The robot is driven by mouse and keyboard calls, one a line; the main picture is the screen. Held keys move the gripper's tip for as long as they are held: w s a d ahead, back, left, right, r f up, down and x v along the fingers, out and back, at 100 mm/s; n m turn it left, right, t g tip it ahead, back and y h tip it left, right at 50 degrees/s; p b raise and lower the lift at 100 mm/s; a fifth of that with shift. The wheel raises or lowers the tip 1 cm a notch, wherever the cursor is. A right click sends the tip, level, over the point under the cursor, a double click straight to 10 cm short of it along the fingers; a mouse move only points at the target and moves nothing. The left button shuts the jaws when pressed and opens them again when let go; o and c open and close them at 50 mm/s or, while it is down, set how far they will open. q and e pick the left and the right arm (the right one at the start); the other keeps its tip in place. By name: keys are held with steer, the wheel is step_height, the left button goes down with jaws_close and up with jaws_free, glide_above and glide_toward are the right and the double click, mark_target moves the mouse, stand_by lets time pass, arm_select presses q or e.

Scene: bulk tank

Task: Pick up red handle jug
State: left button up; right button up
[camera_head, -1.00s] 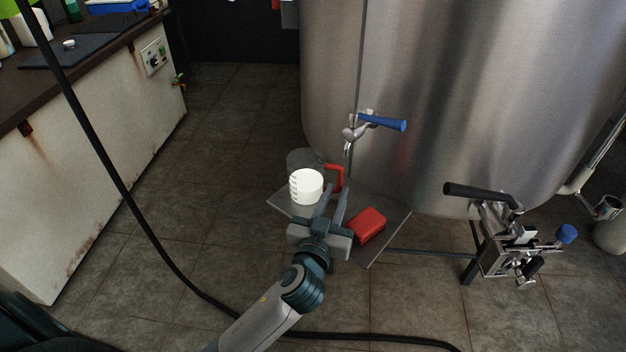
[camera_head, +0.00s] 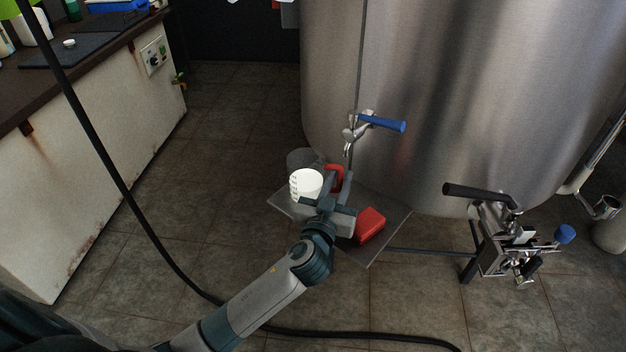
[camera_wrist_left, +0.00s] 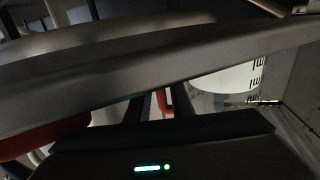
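The jug (camera_head: 306,185) stands on a grey plate (camera_head: 385,243) by the tank. It is clear at the top, white in its lower part with dark marks, and has a red handle (camera_head: 339,171) on its right side. My left gripper (camera_head: 334,186) is at the handle, its fingers partly covering it. In the left wrist view the red handle (camera_wrist_left: 164,101) shows between the two spread fingers (camera_wrist_left: 158,108), with the white of the jug (camera_wrist_left: 228,78) to the right. Contact with the handle cannot be made out. My right gripper is not in view.
A red block (camera_head: 370,225) lies on the plate right of my gripper. A blue-handled tap (camera_head: 380,122) sticks out above the plate from the steel tank (camera_head: 450,90). A metal valve assembly (camera_head: 510,245) stands at the right. A black hose (camera_head: 130,215) runs across the floor.

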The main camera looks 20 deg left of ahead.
mark_target(340, 168)
arm_select(q)
steer(key=shift+c, duration=0.4)
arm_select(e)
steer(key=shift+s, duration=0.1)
arm_select(q)
jaws_close()
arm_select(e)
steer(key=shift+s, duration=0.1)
arm_select(q)
steer(key=shift+r, duration=0.35)
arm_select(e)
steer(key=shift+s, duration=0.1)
arm_select(q)
steer(key=shift+r+p, duration=0.4)
steer(key=shift+r, duration=1.45)
steer(key=s+a+r+p, duration=0.1)
steer(key=s+a+r, duration=0.5)
steer(key=a, duration=0.3)
steer(key=shift+s+r, duration=0.35)
steer(key=shift+s, duration=0.1)
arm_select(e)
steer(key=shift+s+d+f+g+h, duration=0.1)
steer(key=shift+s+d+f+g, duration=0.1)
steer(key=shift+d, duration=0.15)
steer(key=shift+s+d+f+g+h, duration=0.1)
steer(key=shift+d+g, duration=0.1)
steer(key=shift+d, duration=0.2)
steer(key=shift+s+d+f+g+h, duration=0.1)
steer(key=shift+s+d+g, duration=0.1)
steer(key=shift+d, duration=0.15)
